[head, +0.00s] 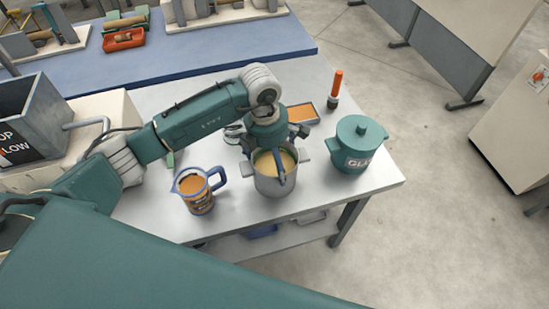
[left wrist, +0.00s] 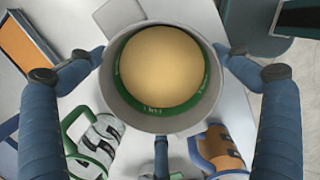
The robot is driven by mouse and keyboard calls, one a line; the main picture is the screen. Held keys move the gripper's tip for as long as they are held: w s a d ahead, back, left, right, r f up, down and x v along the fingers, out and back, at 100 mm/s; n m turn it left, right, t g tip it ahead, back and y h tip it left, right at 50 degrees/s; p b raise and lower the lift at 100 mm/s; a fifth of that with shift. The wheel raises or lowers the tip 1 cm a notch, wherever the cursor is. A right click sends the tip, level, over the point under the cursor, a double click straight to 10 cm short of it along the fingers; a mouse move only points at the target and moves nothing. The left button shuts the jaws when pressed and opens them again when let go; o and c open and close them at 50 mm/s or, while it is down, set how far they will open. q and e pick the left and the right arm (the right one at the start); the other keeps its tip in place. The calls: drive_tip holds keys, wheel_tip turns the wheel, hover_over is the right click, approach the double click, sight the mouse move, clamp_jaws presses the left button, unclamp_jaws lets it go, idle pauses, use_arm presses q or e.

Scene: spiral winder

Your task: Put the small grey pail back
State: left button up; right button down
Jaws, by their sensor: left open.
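The small grey pail (head: 277,186) stands on the light grey table, near its front edge, with a tan filling inside. In the left wrist view the pail (left wrist: 122,92) is seen from above, with a green band inside its rim. My left gripper (head: 272,148) is right above the pail. In the left wrist view my left gripper (left wrist: 160,56) is open, with one blue finger on each side of the pail's rim. Whether the fingertips touch the pail I cannot tell. My right gripper is not in view.
A blue-rimmed jug (head: 197,190) stands left of the pail, and a lidded teal pot (head: 357,147) stands to its right. An orange-filled tray (head: 302,113) and an orange-topped stick (head: 335,88) are behind. A green-handled jug (left wrist: 95,143) is close by.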

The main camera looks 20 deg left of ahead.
use_arm(q)
wheel_tip(320, 180, up, 12)
drive_tip(key=a+b, duration=0.1)
drive_tip(key=b, duration=0.2)
drive_tip(key=shift+s+b, duration=0.35)
drive_tip(key=shift+b, duration=0.05)
